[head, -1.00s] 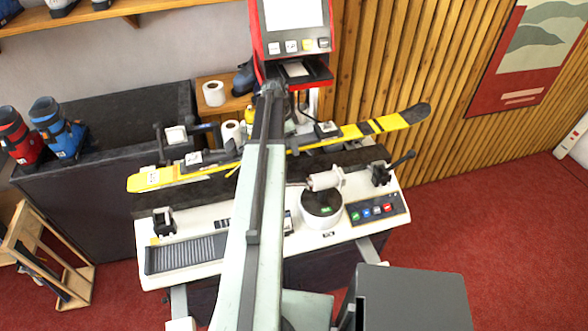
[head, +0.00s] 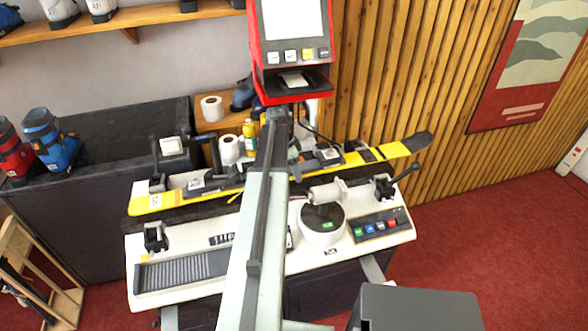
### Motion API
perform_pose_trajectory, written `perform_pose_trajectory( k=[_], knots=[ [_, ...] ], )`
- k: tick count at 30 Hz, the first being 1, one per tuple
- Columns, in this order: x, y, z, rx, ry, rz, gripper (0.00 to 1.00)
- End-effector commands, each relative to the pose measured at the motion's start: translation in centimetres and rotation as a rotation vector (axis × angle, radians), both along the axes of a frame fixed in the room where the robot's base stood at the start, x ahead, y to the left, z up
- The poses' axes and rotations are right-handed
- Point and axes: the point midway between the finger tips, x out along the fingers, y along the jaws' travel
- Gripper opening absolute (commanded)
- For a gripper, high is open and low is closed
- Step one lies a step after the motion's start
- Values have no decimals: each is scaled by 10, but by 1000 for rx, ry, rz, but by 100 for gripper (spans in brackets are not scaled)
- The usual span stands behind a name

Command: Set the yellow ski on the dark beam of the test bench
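The yellow ski (head: 223,189) with black patches and a dark tip at the right stretches across the test bench (head: 290,245), tilted up to the right in the picture. It lies along and over the dark beam (head: 170,218), whose front side shows below the ski. I cannot tell whether ski and beam touch. Black bindings (head: 327,156) sit on the ski. My arm crosses the picture and ends at the ski's middle. It hides my gripper's fingers and that part of the ski, so their grip does not show.
A clamp (head: 155,238) stands at the bench's front left, and a clamp with a black lever (head: 390,185) at the right. A white round unit (head: 323,222) is in front of the beam. A red-framed screen (head: 292,45) rises behind. Paper rolls and a yellow bottle (head: 250,133) stand close behind the ski.

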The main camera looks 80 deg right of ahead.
Motion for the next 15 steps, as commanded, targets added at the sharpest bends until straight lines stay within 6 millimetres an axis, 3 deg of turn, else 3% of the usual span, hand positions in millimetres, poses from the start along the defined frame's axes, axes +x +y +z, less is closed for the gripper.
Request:
perform_pose_trajectory(
  k=[1,5,15],
  knots=[
    [0,0,-13,0,0,0,0],
    [0,0,-31,0,0,0,0],
    [0,0,-31,0,0,0,0]
  ],
)
